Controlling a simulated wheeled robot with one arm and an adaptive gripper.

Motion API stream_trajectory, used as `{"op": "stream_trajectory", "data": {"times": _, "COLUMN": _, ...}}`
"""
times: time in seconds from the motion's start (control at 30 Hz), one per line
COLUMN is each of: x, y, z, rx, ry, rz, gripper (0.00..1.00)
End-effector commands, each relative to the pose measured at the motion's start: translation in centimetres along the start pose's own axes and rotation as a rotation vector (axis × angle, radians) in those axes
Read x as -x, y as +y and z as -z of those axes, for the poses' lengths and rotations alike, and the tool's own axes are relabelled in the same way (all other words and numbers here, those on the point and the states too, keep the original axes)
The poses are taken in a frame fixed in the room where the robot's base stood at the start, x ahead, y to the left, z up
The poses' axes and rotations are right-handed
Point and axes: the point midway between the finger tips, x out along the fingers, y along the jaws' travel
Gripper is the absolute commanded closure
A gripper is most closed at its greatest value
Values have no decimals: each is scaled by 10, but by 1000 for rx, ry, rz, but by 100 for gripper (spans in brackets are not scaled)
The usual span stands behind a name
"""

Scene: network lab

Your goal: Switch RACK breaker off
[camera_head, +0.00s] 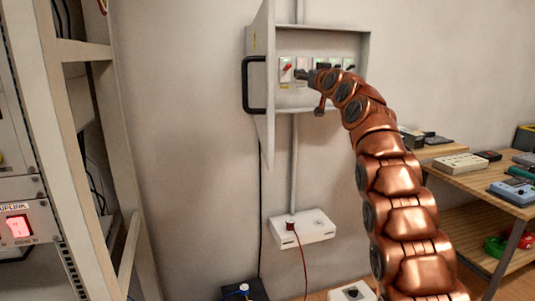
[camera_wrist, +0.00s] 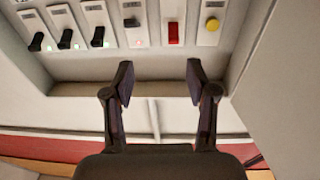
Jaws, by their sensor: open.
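The open breaker box (camera_head: 360,45) hangs on the wall in the head view, with a row of switches inside. A red-lever switch (camera_head: 286,69) is at its left; my arm hides part of the row. The wrist view shows several black-lever switches (camera_wrist: 66,38), one black toggle (camera_wrist: 131,22) with a small red light below it, a red rocker (camera_wrist: 173,33) and a yellow button (camera_wrist: 212,24). The labels are too small to read, so I cannot tell which is RACK. My gripper (camera_wrist: 159,65) is open and empty, its fingertips apart from the switches, below the toggle and rocker.
The box door (camera_head: 265,85) stands open at the left, with a black handle (camera_head: 252,85). A white wall unit (camera_head: 310,232) with a red cable sits below. A rack frame (camera_head: 75,120) is at left, with a lit red switch. A wooden shelf (camera_head: 470,180) with devices is at right.

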Motion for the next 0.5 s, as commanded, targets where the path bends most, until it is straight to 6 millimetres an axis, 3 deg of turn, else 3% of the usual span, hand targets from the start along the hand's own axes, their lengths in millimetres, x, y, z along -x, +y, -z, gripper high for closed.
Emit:
{"op": "stream_trajectory", "data": {"times": 0.27, "x": 33, "y": 0, "z": -64, "rx": -29, "ry": -273, "rz": -43, "gripper": 43}}
{"op": "stream_trajectory", "data": {"times": 0.5, "x": 86, "y": -2, "z": -127, "rx": -69, "ry": -509, "rz": -82, "gripper": 43}}
